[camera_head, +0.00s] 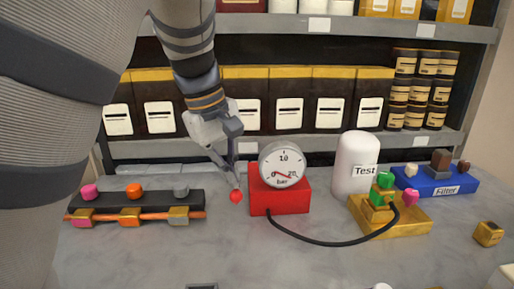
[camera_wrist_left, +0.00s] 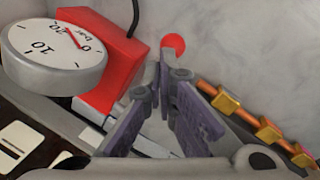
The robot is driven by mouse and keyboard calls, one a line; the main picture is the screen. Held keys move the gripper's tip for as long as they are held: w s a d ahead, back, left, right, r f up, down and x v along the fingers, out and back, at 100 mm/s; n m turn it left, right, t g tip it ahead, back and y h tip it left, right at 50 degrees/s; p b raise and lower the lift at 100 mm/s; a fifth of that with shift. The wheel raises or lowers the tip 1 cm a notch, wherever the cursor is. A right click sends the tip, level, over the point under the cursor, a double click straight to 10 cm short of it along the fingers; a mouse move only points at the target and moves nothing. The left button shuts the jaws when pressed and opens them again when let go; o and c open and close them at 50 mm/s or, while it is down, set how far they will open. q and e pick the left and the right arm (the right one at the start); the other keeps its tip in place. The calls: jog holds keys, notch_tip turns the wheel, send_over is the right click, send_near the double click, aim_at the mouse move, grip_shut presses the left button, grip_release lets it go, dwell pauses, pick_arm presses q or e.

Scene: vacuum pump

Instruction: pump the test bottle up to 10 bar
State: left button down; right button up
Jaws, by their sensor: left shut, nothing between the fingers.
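My left gripper (camera_head: 234,180) is shut and empty, pointing down, with its tips right at a small red ball (camera_head: 236,196); I cannot tell whether they touch. In the left wrist view the ball (camera_wrist_left: 174,43) lies just beyond the fingertips (camera_wrist_left: 166,62). A red box (camera_head: 280,197) stands just right of the gripper and carries a round bar gauge (camera_head: 282,165). Its short red needle lies low on the dial, between the 0 and 20 marks; the exact reading is unclear. The white test bottle (camera_head: 356,160) stands upright behind a yellow base (camera_head: 408,222) with a green valve block (camera_head: 382,188).
A black hose (camera_head: 330,243) runs from the red box to the yellow base. A black rack (camera_head: 130,203) with coloured knobs and an orange pipe lies left. A blue Filter tray (camera_head: 440,182) stands right. Shelves fill the back. The front counter is mostly clear.

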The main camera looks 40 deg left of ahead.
pick_arm(q)
jog(key=shift+s+d+f, duration=0.25)
jog(key=shift+s+f, duration=0.1)
jog(key=shift+f, duration=0.15)
dwell(0.8)
dwell(0.4)
jog(key=w+a+r, duration=0.4)
jog(key=w+r, duration=0.1)
jog(key=r, duration=0.3)
jog(key=shift+a, duration=0.15)
dwell(0.9)
jog(key=shift+w, duration=0.1)
jog(key=shift+w+a+r+b, duration=0.1)
jog(key=shift+w+a+r, duration=0.3)
jog(key=shift+r, duration=0.25)
jog(key=shift+w+a+r+b, duration=0.1)
jog(key=shift+w+a+r, duration=0.25)
jog(key=shift+r, duration=0.25)
jog(key=shift+w+a+r+b, duration=0.1)
jog(key=shift+w+a+r, duration=0.2)
jog(key=shift+w+r, duration=0.25)
jog(key=shift+s+r, duration=0.1)
